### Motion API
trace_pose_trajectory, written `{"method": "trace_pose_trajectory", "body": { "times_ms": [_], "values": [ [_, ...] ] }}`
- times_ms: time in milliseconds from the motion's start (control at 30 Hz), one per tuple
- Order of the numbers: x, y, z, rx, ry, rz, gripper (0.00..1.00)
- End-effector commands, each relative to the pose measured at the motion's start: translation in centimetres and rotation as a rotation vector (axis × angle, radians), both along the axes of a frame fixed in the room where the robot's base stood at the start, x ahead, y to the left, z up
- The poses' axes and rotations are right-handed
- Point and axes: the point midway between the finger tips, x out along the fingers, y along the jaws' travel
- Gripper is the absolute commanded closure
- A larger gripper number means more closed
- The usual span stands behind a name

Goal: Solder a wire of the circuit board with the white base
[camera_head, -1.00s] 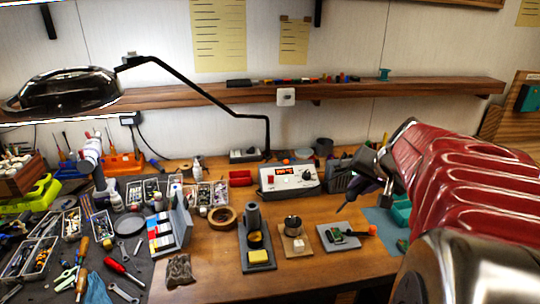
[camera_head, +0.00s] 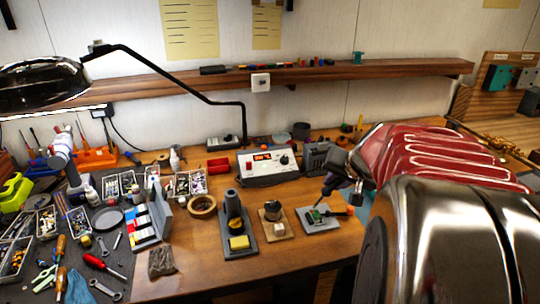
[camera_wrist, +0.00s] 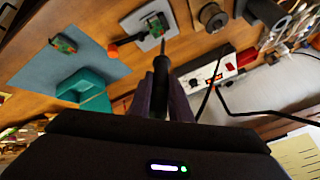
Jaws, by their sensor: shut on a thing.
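The circuit board with the white base (camera_head: 319,226) stands on the table right of centre, with a small green board (camera_head: 314,214) on it. The same white base shows at the top of the wrist view (camera_wrist: 134,20), with its green board (camera_wrist: 151,27). My gripper (camera_wrist: 161,103) is shut on a dark soldering iron (camera_wrist: 161,72). In the head view, my gripper (camera_head: 336,172) is above and right of the board, with the iron slanting down left. The iron's thin tip is at the green board; I cannot tell whether it touches.
The soldering station (camera_head: 268,168) stands behind, with a black cable in the wrist view. A stand with a yellow sponge (camera_head: 239,242) and a small round tin (camera_head: 272,211) are left of the board. A teal holder (camera_wrist: 82,84) lies on a grey-blue mat (camera_wrist: 62,52). The front table edge is clear.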

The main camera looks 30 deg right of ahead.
Motion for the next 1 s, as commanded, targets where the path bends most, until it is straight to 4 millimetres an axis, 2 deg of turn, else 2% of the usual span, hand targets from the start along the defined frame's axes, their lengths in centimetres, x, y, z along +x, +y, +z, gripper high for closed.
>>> {"method": "trace_pose_trajectory", "body": {
  "times_ms": [1000],
  "values": [
    [0.04,0.08,-0.86,0.000,-0.001,0.001,1.00]
  ]
}}
